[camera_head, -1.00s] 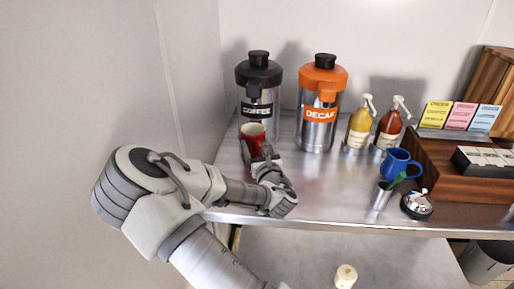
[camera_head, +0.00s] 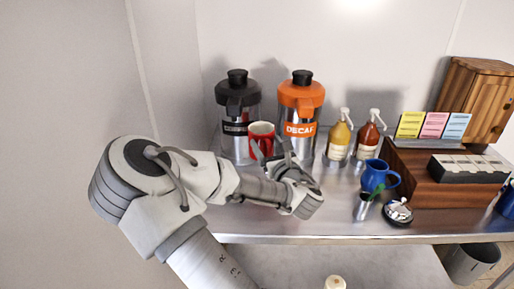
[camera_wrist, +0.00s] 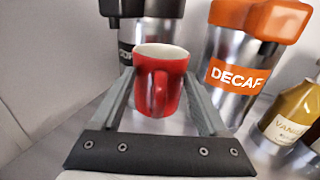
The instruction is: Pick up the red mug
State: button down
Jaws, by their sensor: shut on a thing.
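The red mug (camera_head: 262,141) is upright in front of the coffee and decaf dispensers in the head view, and it appears raised off the counter. In the wrist view the red mug (camera_wrist: 160,88) sits between the two fingers, its white inside showing at the top and its handle facing the camera. My gripper (camera_wrist: 160,80) is shut on the mug, one finger at each side. In the head view my gripper (camera_head: 274,154) is partly hidden by my own wrist.
The black coffee dispenser (camera_head: 237,97) and orange decaf dispenser (camera_head: 301,97) stand close behind. Two pump bottles, a blue mug (camera_head: 376,176), a metal cup (camera_head: 362,207), a bell (camera_head: 398,212) and a wooden organizer (camera_head: 412,175) are to the right. The front counter has some clear room.

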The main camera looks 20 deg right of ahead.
jog(key=shift+s+d+r, duration=0.4)
jog(key=shift+d+r, duration=0.15)
jog(key=shift+d, duration=0.2)
jog(key=shift+s+d+r, duration=0.35)
jog(key=shift+d+r, duration=0.15)
jog(key=shift+d, duration=0.2)
dwell(0.9)
jog(key=shift+s, duration=0.1)
dwell(1.2)
